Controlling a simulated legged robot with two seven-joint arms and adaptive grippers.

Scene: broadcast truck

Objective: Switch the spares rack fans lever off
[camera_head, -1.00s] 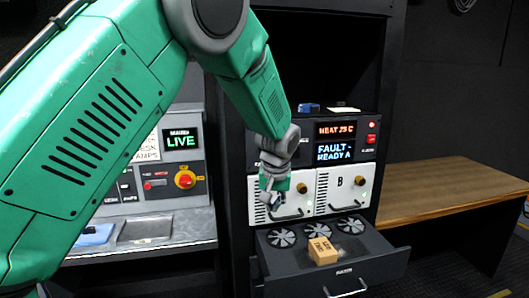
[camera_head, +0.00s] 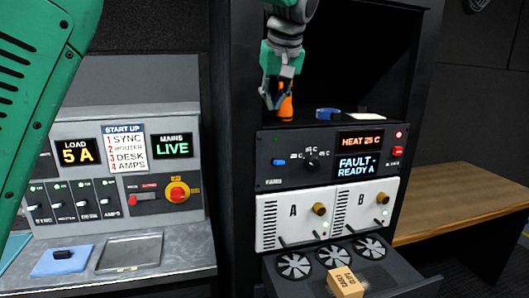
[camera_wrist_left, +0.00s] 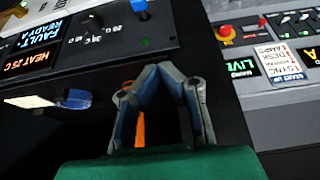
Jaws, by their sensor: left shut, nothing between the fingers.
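The fans lever, a short lever with a blue end (camera_head: 278,162), sticks out at the left of the dark rack panel (camera_head: 265,146), above a small "FANS" label. It also shows at the top edge of the wrist view (camera_wrist_left: 139,6), with a green spot beside it. I cannot tell its set position. My left gripper (camera_head: 270,102) is above the lever, in front of the open shelf bay, with its fingers pointing down. In the wrist view its fingers (camera_wrist_left: 158,70) meet at the tips, shut and empty, apart from the lever. My right gripper is not in view.
An orange object (camera_head: 286,106) stands on the shelf just behind my left gripper. A blue item (camera_head: 327,114) lies further right. Below the panel are white modules A and B (camera_head: 292,212) and an open drawer with fans and a box (camera_head: 345,282). A desk console (camera_head: 120,185) stands left.

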